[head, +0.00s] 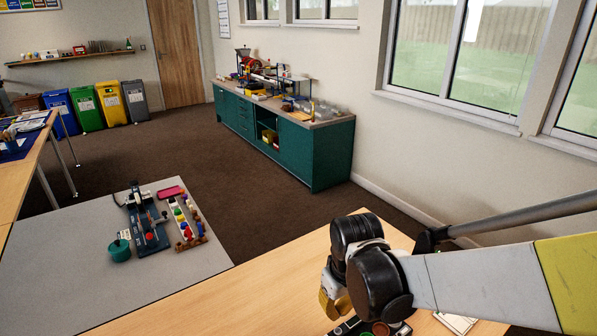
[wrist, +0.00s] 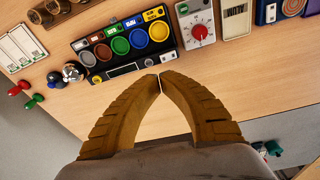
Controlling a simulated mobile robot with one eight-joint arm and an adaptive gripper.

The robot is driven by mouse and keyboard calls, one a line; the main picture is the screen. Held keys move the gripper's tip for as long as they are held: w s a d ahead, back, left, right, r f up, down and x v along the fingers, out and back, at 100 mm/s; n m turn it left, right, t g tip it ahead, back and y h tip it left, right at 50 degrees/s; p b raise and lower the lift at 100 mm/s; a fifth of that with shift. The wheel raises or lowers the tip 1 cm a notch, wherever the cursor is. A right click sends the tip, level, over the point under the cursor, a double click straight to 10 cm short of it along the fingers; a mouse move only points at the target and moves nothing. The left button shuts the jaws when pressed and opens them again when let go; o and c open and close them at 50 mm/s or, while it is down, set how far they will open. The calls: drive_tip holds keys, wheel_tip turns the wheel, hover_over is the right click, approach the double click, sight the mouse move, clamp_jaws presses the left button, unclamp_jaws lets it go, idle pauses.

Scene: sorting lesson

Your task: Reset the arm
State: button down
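My arm reaches in from the right in the head view, over a light wooden table (head: 262,285). My gripper (wrist: 160,77) points down at this table in the wrist view. Just beyond the fingertips lies a black panel with several coloured round cups (wrist: 122,47). The gripper looks apart from it, but I cannot tell its height.
A timer with a red dial (wrist: 200,32) stands right of the panel. Red (wrist: 19,88) and green (wrist: 34,101) pegs lie left. A grey tabletop (head: 60,265) holds a rack of coloured pieces (head: 184,215). A green cabinet (head: 325,155) stands by the wall.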

drive_tip(key=s+d+r+m+t, duration=0.5)
drive_tip(key=s+d+r, duration=0.5)
drive_tip(key=r, duration=0.1)
drive_tip(key=shift+r+t, duration=0.3)
drive_tip(key=shift+r, duration=0.1)
idle(1.1)
